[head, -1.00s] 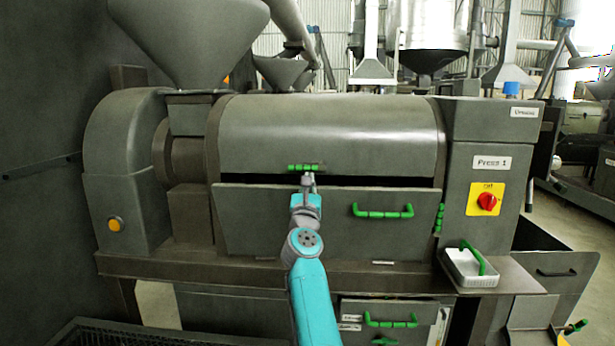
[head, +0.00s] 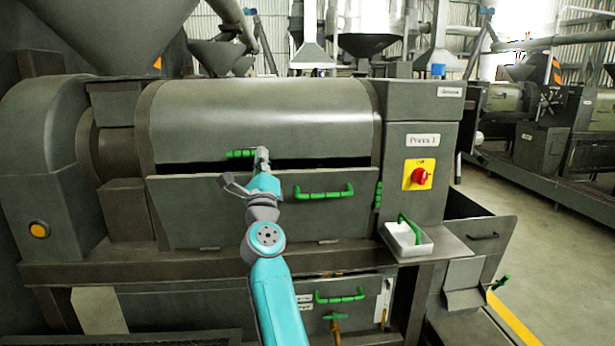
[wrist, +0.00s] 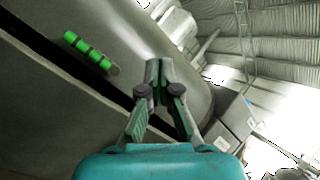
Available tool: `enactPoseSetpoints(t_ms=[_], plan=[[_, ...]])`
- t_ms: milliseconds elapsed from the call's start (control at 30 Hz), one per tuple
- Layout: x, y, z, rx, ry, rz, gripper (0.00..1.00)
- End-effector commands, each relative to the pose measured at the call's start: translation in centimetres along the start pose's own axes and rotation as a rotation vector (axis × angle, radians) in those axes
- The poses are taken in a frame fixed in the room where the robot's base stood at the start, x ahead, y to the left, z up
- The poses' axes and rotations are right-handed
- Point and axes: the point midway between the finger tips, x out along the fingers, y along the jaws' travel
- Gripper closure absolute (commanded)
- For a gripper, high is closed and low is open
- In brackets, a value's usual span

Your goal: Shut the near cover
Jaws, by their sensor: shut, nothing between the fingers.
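The front cover panel (head: 210,215) of Press 1 leans slightly outward, with a dark gap along its top edge. It has a green bar handle (head: 324,192). Above it is the curved upper cover (head: 265,115), with a short green handle (head: 241,154) on its lower edge; that handle also shows in the wrist view (wrist: 90,52). My gripper (head: 262,156) is at the gap, just right of the short handle. In the wrist view my gripper (wrist: 158,72) has its fingertips together and empty, in front of the gap. I cannot tell whether it touches either cover.
A white tray (head: 408,241) with a green handle sits on a ledge at the right. A red switch (head: 419,176) on a yellow plate is on the right housing. A lower drawer (head: 341,308) is below. The floor at the right is open.

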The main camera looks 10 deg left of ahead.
Motion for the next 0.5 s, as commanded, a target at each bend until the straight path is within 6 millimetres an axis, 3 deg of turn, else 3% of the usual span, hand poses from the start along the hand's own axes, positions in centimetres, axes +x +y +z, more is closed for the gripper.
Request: enactPoseSetpoints(t_ms=[233, 500], plan=[[-2.3, -1.8, -1.5, -0.936, -0.103, -0.062, 1.0], [-5.1, -1.4, -4.8, -1.973, -0.186, -0.08, 1.0]])
